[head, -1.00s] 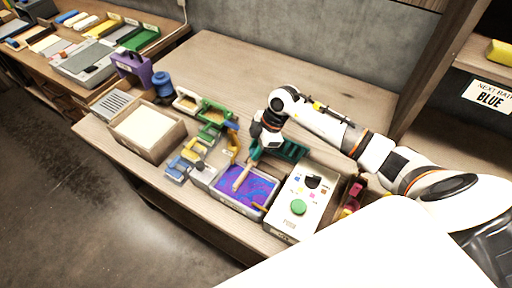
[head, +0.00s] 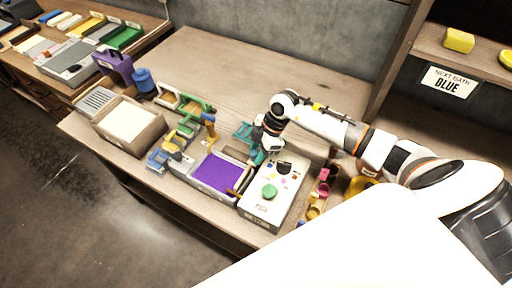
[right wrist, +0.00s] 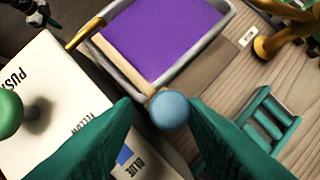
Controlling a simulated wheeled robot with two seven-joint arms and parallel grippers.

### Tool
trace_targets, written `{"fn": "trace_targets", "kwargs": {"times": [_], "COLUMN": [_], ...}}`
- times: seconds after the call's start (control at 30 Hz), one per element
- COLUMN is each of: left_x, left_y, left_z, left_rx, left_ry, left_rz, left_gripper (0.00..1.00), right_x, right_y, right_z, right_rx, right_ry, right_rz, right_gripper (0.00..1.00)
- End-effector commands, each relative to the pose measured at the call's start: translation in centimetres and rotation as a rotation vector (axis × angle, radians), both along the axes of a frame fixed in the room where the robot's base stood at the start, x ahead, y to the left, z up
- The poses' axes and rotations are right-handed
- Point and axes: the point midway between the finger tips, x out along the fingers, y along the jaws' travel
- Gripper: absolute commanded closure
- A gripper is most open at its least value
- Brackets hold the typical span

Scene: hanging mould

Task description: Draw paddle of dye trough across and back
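The dye trough (head: 197,185) is a grey tray with an even purple bath (head: 218,173); it also shows in the right wrist view (right wrist: 222,42). Its wooden paddle (right wrist: 125,64) lies across the trough's right end in the head view, beside the white button panel (head: 262,203). A blue ball knob (right wrist: 169,110) is at the paddle's near end in the right wrist view. My right gripper (head: 258,156) has its teal fingers apart on either side of the knob, with a gap visible at the left. A dark, teal-tipped part (right wrist: 40,14) may be my left gripper; its fingers are unclear.
A teal rack (right wrist: 268,122) lies close by the right gripper. Yellow and green clamps (head: 208,122) and a box with a pale sheet (head: 130,122) stand left of the trough. Pink and yellow cups (head: 322,188) stand right of the panel. The table's back is clear.

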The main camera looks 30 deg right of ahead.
Motion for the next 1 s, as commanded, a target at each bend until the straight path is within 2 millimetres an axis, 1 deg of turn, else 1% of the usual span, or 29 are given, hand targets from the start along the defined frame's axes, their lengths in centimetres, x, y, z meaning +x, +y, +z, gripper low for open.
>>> {"fn": "trace_targets", "kwargs": {"times": [0.03, 0.13, 0.33, 0.43, 0.57, 0.8, 0.9, 1.0], "left_x": [0.2, 0.2, -0.6, -1.0, -1.1, -1.1, -1.1, -1.1], "left_y": [0.0, 0.0, -0.5, -0.7, -0.7, -0.8, -0.8, -0.8], "left_z": [0.0, 0.0, -0.1, -0.3, -0.7, -1.8, -2.1, -2.3], "left_rx": [0.000, -0.001, -0.006, -0.008, -0.009, -0.009, -0.009, -0.009], "left_ry": [-0.004, -0.004, 0.007, 0.013, 0.015, 0.015, 0.015, 0.015], "left_rz": [0.001, 0.001, 0.002, 0.003, 0.003, 0.002, 0.002, 0.002], "left_gripper": [1.00, 1.00, 1.00, 1.00, 1.00, 1.00, 1.00, 1.00], "right_x": [0.0, 0.1, 0.2, 0.2, 0.0, -0.5, -0.7, -0.8], "right_y": [0.0, 0.0, 0.0, -0.4, -1.2, -3.2, -3.8, -4.3], "right_z": [-0.1, 0.0, 0.3, 0.9, 2.8, 7.5, 9.1, 10.2], "right_rx": [0.000, 0.001, 0.002, 0.003, 0.001, 0.001, 0.001, 0.002], "right_ry": [0.001, -0.003, -0.007, -0.010, -0.012, -0.009, -0.009, -0.006], "right_rz": [-0.001, -0.001, -0.003, -0.004, -0.001, -0.003, -0.002, -0.003], "right_gripper": [0.54, 0.53, 0.53, 0.53, 0.53, 0.53, 0.53, 0.53]}}
